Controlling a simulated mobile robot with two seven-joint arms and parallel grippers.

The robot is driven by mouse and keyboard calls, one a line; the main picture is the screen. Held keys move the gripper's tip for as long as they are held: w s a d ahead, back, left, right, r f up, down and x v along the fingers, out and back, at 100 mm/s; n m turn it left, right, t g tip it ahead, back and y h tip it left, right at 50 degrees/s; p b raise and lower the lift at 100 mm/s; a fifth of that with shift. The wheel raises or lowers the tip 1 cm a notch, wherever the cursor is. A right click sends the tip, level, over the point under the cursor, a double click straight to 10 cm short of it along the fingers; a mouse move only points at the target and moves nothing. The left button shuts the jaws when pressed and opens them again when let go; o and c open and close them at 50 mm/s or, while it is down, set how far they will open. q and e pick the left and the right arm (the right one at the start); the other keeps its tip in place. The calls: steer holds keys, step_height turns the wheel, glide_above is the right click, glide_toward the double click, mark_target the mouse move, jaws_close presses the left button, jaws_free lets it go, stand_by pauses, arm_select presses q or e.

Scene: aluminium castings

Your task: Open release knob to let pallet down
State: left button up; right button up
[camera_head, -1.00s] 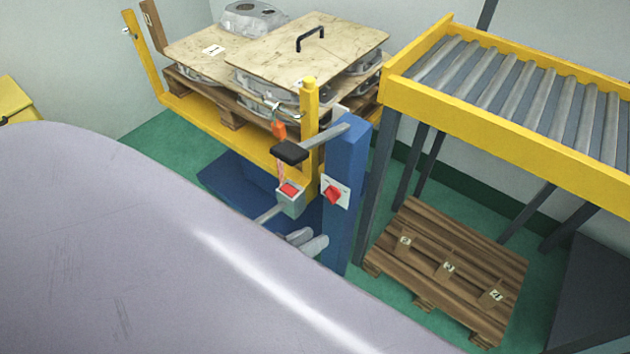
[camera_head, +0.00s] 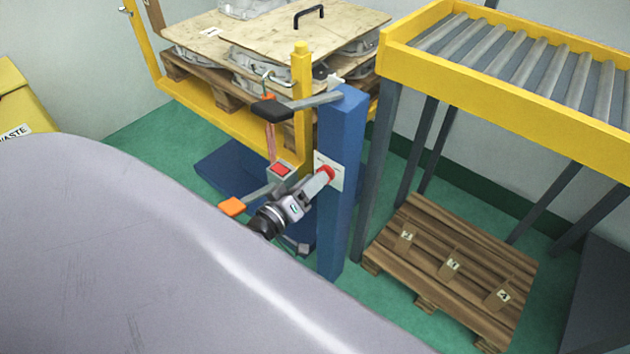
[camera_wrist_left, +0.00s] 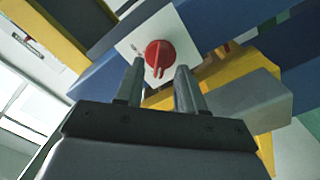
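The red release knob (camera_head: 327,172) sits on a white plate on the blue post (camera_head: 345,215) of the lift. My left gripper (camera_head: 321,180) reaches up to it from the lower left and partly covers it. In the left wrist view the knob (camera_wrist_left: 159,55) shows between the tips of my left gripper (camera_wrist_left: 159,67). The fingers are apart, one on each side, and I see no clear contact. The loaded wooden pallet (camera_head: 190,75) stands raised on the yellow lift frame (camera_head: 215,118), with castings and boards on it. My right gripper is not in view.
A grey lever with a black grip (camera_head: 271,106) juts out above the knob. A grey box with a red button (camera_head: 282,170) hangs left of it. A yellow roller conveyor (camera_head: 500,95) stands right, above an empty pallet (camera_head: 445,270) on the green floor.

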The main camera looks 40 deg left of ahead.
arm_select(q)
steer(key=shift+w+d, duration=0.1)
steer(key=shift+w, duration=0.55)
jaws_close()
